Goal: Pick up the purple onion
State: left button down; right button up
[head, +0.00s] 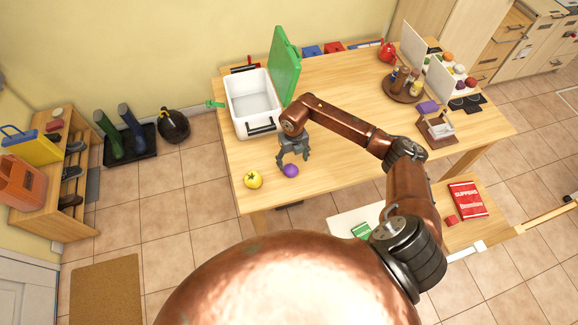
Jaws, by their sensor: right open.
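The purple onion (291,170) is a small round purple thing on the wooden table (345,90), near its front left part. My right gripper (293,163) is open, pointing down, with its fingers close above and around the back of the onion. I cannot tell whether a finger touches it. My left gripper is not in view.
A yellow tomato-like fruit (253,180) lies just left of the onion, near the table edge. A round brown tray (402,92) with bottles is at the back right. The table's middle is clear.

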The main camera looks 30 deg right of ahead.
aim_at(291, 167)
jog(key=f, duration=0.2)
jog(key=shift+w+a+f, duration=0.35)
jog(key=shift+a+f, duration=0.05)
notch_tip(291, 167, down, 4)
jog(key=shift+r, duration=0.2)
jog(key=shift+s, duration=0.15)
jog(key=c, duration=1.3)
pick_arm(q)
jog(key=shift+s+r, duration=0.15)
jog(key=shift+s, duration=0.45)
pick_arm(e)
jog(key=shift+r, duration=0.15)
